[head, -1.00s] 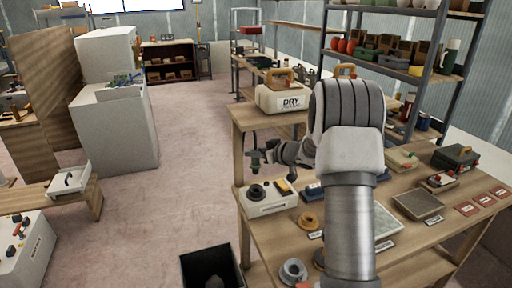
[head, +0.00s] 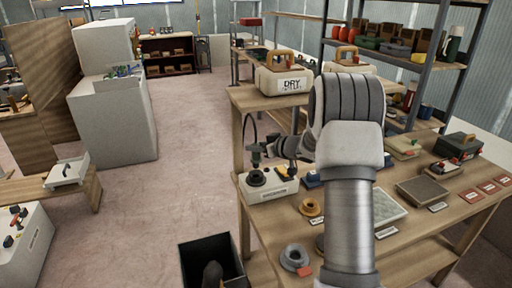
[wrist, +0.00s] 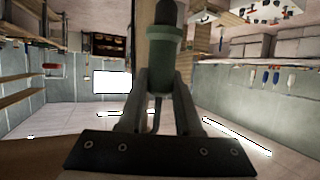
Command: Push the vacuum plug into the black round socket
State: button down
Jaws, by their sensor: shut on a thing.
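The vacuum plug is a dull green cylinder (wrist: 160,48) with a dark tip, gripped between my two fingers in the wrist view. My gripper (wrist: 160,92) is shut on it. In the head view the plug (head: 256,161) hangs roughly upright over the black round socket (head: 256,179), with little or no gap; I cannot tell whether they touch. A dark cord (head: 247,122) loops up above my gripper. The cream vacuum (head: 285,82) with a "DRY" label stands behind.
A black bin (head: 226,240) stands on the floor at front left. The floor left of the table is open.

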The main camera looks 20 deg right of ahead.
aim_at(260, 161)
jog(key=shift+f+b, duration=0.5)
jog(key=shift+f, duration=0.15)
jog(key=shift+r, duration=0.2)
jog(key=shift+p, duration=0.3)
jog(key=shift+p, duration=1)
dwell(0.5)
jog(key=shift+f+b, duration=1.1)
jog(key=shift+f, duration=0.9)
jog(key=shift+s+f, duration=0.25)
jog(key=shift+f, duration=0.45)
jog(key=c, duration=0.6)
grip_release()
jog(key=shift+w, duration=0.2)
jog(key=shift+c, duration=0.2)
jog(key=shift+o, duration=0.6)
jog(key=shift+r, duration=0.2)
